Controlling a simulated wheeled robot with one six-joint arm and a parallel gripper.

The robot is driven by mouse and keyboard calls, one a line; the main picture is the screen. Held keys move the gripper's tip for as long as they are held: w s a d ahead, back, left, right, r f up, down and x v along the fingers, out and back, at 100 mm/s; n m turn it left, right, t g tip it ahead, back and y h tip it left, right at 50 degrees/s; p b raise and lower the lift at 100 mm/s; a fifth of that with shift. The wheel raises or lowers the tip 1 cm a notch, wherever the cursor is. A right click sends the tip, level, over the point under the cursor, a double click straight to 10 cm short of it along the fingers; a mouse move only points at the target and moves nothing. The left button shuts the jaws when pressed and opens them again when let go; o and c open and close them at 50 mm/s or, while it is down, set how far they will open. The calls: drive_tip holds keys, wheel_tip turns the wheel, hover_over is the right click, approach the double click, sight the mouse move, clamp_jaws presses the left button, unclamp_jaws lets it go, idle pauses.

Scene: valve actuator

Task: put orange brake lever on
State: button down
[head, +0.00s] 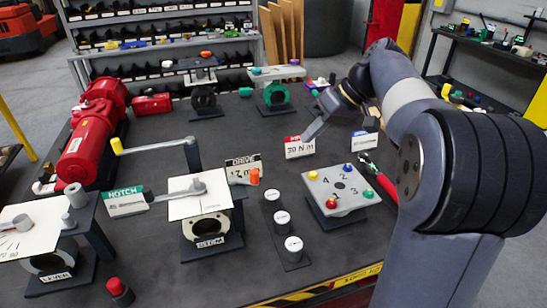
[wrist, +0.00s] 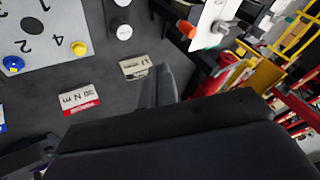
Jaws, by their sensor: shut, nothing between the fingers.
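An orange-tipped grey lever (head: 254,177) sits at mid-table in the head view, at the right of the notch fixture and in front of the drive card. In the wrist view an orange lever end (wrist: 188,30) shows beside a white plate. I see no label marking it as the brake lever. A smaller orange end (head: 206,54) shows on the back-left valve.
White round buttons (head: 283,219) and a numbered panel (head: 340,188) lie to the right. The drive card (head: 243,163) and torque card (head: 300,147) stand upright. A red motor (head: 85,145) is far left.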

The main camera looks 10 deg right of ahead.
idle(0.3)
drive_tip(key=a+f+p, duration=0.2)
drive_tip(key=a+f, duration=0.6)
drive_tip(key=a, duration=0.1)
drive_tip(key=shift+s+a, duration=0.25)
drive_tip(key=shift+s, duration=0.05)
